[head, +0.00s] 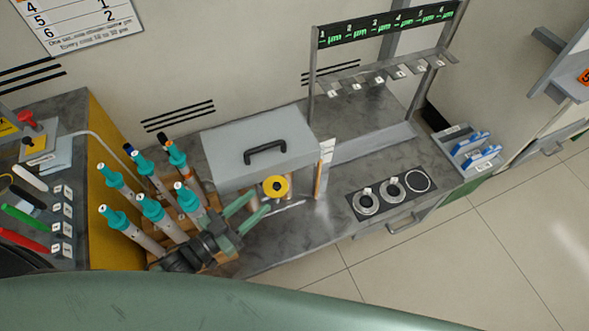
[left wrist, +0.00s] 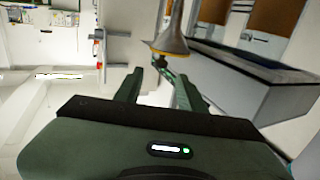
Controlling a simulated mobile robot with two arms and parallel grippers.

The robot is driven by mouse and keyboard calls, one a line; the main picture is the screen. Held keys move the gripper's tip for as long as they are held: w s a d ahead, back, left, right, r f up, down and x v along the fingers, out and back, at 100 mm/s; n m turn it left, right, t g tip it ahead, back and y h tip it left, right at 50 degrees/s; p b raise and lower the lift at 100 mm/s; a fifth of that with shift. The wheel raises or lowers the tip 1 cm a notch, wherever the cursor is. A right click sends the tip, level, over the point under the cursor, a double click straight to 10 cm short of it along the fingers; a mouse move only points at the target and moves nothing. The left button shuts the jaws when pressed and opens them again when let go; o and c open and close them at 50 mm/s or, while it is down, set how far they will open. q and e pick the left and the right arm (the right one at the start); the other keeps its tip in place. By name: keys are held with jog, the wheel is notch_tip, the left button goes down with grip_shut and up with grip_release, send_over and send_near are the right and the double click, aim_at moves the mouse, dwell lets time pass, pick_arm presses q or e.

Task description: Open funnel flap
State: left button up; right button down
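A yellow round piece with a dark centre (head: 275,187) sits at the front of the grey box (head: 225,155), which has a black handle on top. I cannot tell for certain whether this piece is the funnel or its flap. In the left wrist view a grey cone-shaped funnel (left wrist: 171,46) shows just beyond the fingertips. My left gripper (head: 260,201) is open and empty, its two green fingers pointing at the yellow piece from the lower left. Its fingers also show apart in the left wrist view (left wrist: 154,74). Contact cannot be told. My right gripper is not in view.
Several teal-topped tubes (head: 150,209) stand close beside my left gripper. A metal rack (head: 352,67) rises behind the bench (head: 330,225). A dark plate with round holders (head: 392,192) lies to the right. Floor (head: 420,270) is clear in front.

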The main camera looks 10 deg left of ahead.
aim_at(274, 188)
pick_arm(q)
jog(key=shift+x, duration=0.9)
jog(key=p+x, duration=0.1)
jog(key=x, duration=0.4)
jog(key=shift+w+d, duration=0.1)
jog(key=shift+w, duration=0.15)
jog(key=shift+w+d, duration=0.15)
jog(key=shift+w, duration=0.15)
grip_shut()
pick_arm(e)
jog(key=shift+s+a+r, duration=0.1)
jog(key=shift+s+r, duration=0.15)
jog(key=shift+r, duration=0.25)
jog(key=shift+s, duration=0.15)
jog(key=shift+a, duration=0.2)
